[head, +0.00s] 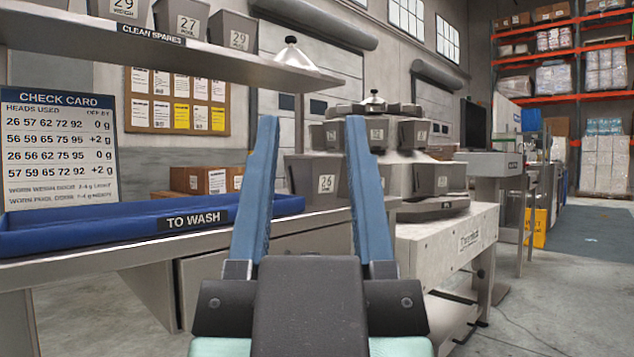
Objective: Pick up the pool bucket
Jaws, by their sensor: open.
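My gripper (309,120) is open in the head view, with its two blue fingers upright and apart and nothing held between them. Beyond it stands a multihead weigher with rings of grey numbered buckets. A grey bucket (308,172) labelled 26 shows between the fingers, farther back. Other weigher buckets show to the right, including a lower one (428,173) and an upper one (410,128). Spare grey buckets labelled 29 (122,20), 27 (180,13) and 29 (232,25) stand on the CLEAN SPARES shelf (200,62) at upper left.
A blue TO WASH tray (100,232) lies on the bench at left, before a CHECK CARD (60,150) listing heads used and gram offsets. The weigher's pale stand (440,255) is at right. Open floor (560,300) lies right, with racking (565,94) behind.

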